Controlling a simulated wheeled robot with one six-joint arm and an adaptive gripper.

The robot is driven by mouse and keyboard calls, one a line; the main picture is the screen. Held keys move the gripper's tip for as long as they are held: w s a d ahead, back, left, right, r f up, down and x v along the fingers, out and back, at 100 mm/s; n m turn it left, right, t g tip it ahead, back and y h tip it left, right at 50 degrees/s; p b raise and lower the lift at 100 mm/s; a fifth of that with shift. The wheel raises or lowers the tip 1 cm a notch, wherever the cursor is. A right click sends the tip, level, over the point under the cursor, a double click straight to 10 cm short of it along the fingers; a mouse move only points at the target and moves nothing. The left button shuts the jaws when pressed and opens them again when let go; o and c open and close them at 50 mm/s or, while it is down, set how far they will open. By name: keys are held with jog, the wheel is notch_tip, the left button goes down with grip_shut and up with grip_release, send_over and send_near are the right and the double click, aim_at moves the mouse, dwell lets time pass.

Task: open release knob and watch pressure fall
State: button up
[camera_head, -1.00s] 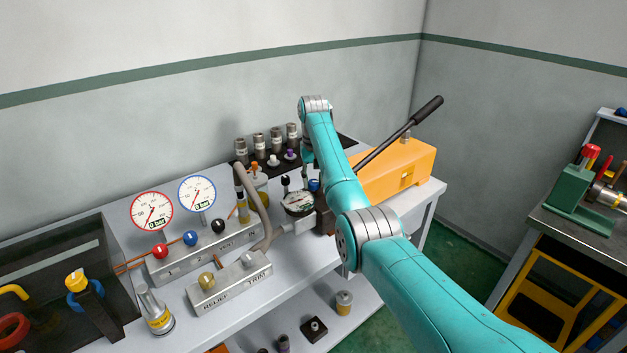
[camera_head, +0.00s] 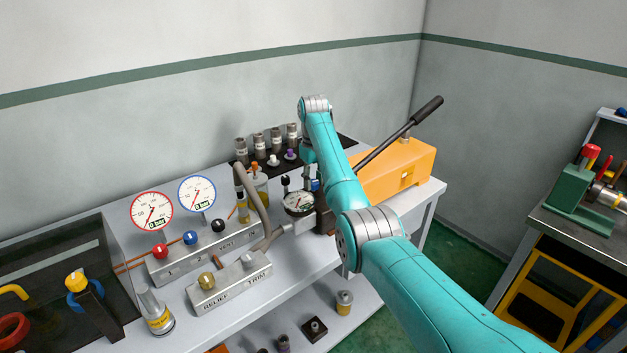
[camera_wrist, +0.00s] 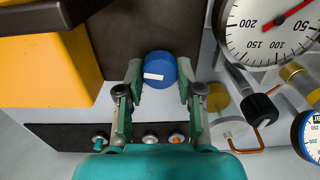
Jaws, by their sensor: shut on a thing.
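The blue release knob (camera_wrist: 159,70) has a white mark on its face and sits on a dark block. It also shows small in the head view (camera_head: 315,185), partly behind my arm. My gripper (camera_wrist: 158,76) is shut on the knob, one finger on each side. The pump gauge (camera_wrist: 272,30) is cut off by the wrist view's top edge; its red needle points up and right. In the head view this gauge (camera_head: 298,203) is too small to read. The red-rimmed gauge (camera_head: 152,211) and blue-rimmed gauge (camera_head: 197,194) both display 0 bar.
The orange pump body (camera_head: 400,172) with its long black lever (camera_head: 405,130) stands right of my gripper. A valve manifold (camera_head: 205,250), a relief and trim block (camera_head: 230,285) and a hose (camera_head: 255,205) lie to the left. Several fittings (camera_head: 265,145) stand behind.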

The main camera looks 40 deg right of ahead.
aim_at(313, 181)
jog(key=o, duration=1.1)
jog(key=shift+o, duration=0.2)
jog(key=shift+r, duration=0.1)
notch_tip(313, 181, up, 7)
jog(key=shift+w+r, duration=0.1)
jog(key=shift+r, duration=0.05)
